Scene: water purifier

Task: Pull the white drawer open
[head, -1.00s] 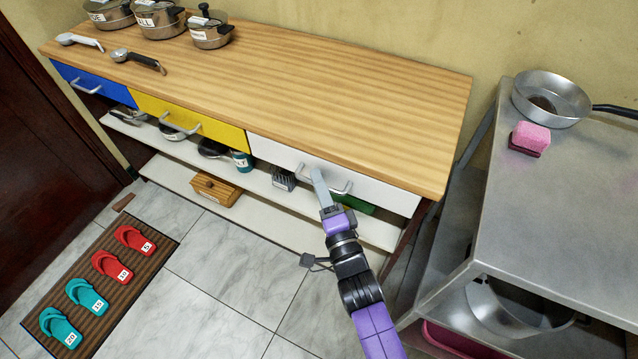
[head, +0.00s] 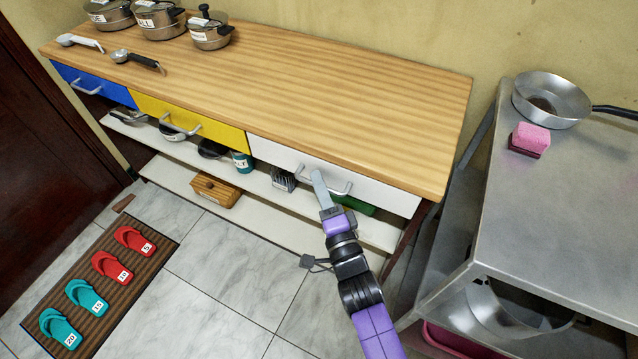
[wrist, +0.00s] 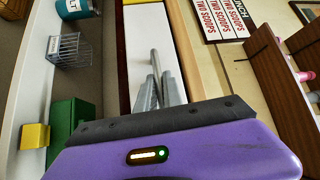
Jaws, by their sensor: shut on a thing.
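The white drawer (head: 275,153) is the right one of three drawers under the wooden counter top, and its front looks flush with the others. It also shows in the wrist view (wrist: 145,35). Its grey bar handle (head: 343,190) shows on both sides of my fingers. My gripper (head: 318,177) reaches the handle from the front and is shut on it near its middle. In the wrist view the fingers (wrist: 158,88) meet around the handle bar (wrist: 154,62). The fingers hide part of the handle.
A blue drawer (head: 92,84) and a yellow drawer (head: 190,121) are to the left. A steel table (head: 560,190) with a pan (head: 550,98) and pink sponge (head: 531,138) stands at the right. Open shelves lie below the drawers. The tiled floor (head: 225,262) in front is free.

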